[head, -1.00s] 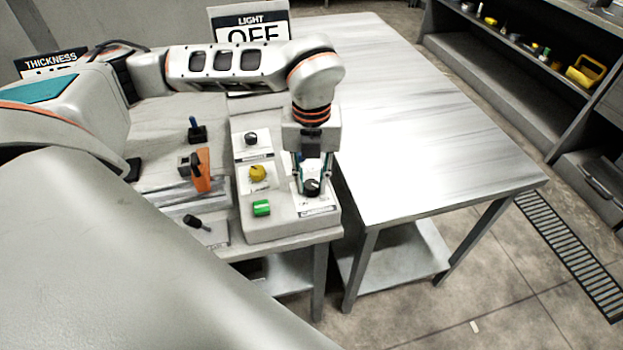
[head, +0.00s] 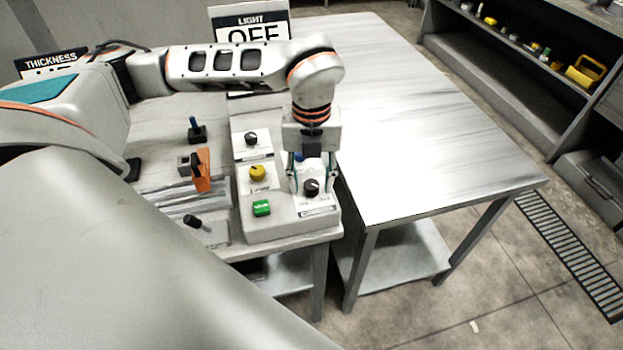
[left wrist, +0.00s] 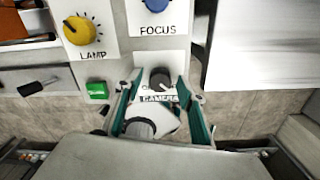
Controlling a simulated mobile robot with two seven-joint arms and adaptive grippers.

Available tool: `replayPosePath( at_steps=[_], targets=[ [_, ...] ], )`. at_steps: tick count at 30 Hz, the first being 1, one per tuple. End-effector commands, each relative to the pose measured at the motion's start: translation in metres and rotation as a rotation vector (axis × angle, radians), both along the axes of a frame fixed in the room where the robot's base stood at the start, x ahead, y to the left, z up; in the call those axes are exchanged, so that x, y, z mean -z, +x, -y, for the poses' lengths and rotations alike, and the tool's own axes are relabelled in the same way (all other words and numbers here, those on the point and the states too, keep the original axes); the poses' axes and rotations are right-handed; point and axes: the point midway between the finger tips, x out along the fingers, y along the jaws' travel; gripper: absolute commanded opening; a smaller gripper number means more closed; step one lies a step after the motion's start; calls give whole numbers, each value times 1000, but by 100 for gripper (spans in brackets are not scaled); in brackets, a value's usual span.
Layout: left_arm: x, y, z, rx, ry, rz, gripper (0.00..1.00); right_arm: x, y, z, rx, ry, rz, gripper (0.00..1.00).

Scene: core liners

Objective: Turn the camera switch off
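The camera switch is a black rotary knob (head: 311,187) on a white plate at the front right of the grey control box (head: 290,229). It also shows in the left wrist view (left wrist: 160,79), above the label CAMERA, with its pointer hard to read. My left gripper (head: 313,190) points down at the knob. Its fingers are spread apart, one on each side of the knob in the left wrist view (left wrist: 163,112). I see no clear contact with the knob. My right gripper is not in view.
Close by on the box are a yellow lamp knob (head: 258,173), a green button (head: 262,208), a black knob (head: 251,139) and a blue focus knob (left wrist: 156,4). An orange lever (head: 202,170) stands left. The table (head: 430,120) at right is bare.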

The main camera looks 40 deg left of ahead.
Motion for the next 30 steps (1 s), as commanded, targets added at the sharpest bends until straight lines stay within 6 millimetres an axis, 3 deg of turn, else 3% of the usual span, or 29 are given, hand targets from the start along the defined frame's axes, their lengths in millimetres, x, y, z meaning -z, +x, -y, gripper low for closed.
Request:
replayPosePath(
  at_steps=[5,18,24,30],
  targets=[
    [-17,1,0,0,-1,4,39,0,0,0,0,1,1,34],
    [-100,1,0,-2,0,5,39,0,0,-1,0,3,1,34],
    [-117,0,0,0,0,1,39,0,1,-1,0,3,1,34],
    [-120,0,0,0,0,0,39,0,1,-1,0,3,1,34]
  ],
)
